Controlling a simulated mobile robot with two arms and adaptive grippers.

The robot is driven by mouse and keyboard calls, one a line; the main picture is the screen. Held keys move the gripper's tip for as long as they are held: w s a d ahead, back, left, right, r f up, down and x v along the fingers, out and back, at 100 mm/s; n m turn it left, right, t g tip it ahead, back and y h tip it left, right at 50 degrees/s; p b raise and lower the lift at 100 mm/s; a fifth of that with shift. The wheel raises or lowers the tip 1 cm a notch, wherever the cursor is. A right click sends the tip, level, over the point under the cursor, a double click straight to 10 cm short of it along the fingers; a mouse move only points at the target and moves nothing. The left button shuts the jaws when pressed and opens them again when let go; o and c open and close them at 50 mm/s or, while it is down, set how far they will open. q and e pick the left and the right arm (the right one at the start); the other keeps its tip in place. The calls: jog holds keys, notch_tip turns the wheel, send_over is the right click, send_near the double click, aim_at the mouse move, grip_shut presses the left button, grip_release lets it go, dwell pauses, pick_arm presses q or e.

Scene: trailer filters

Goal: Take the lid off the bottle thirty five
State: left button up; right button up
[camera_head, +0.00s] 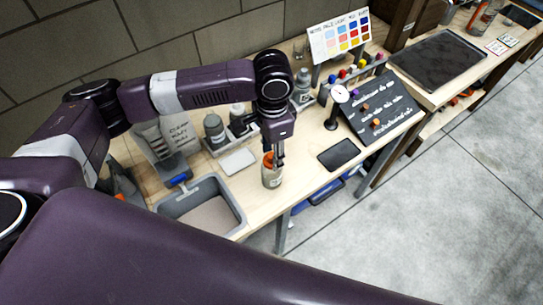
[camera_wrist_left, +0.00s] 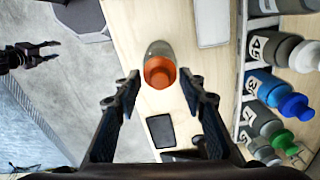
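A grey bottle with an orange lid (camera_head: 271,172) stands alone near the front edge of the bench. In the left wrist view its orange lid (camera_wrist_left: 160,72) lies just beyond and between my fingertips. Its number cannot be read. My left gripper (camera_head: 277,155) points down right above it. In the left wrist view the two fingers of my left gripper (camera_wrist_left: 160,90) are apart with nothing between the pads. What looks like my right gripper (camera_wrist_left: 40,54) shows at the left edge of that view, fingers apart and empty, away from the bench.
A rack of numbered bottles, one marked 45 (camera_wrist_left: 264,47), stands along the bench. A grey bin (camera_head: 232,197) is left of the lone bottle. A dark tablet (camera_head: 338,154) and a dark sign board (camera_head: 378,108) lie to the right. A white plate (camera_head: 238,161) is behind-left.

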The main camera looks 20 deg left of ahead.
pick_arm(q)
jog(key=shift+c, duration=0.4)
jog(key=c, duration=0.8)
jog(key=shift+o, duration=0.2)
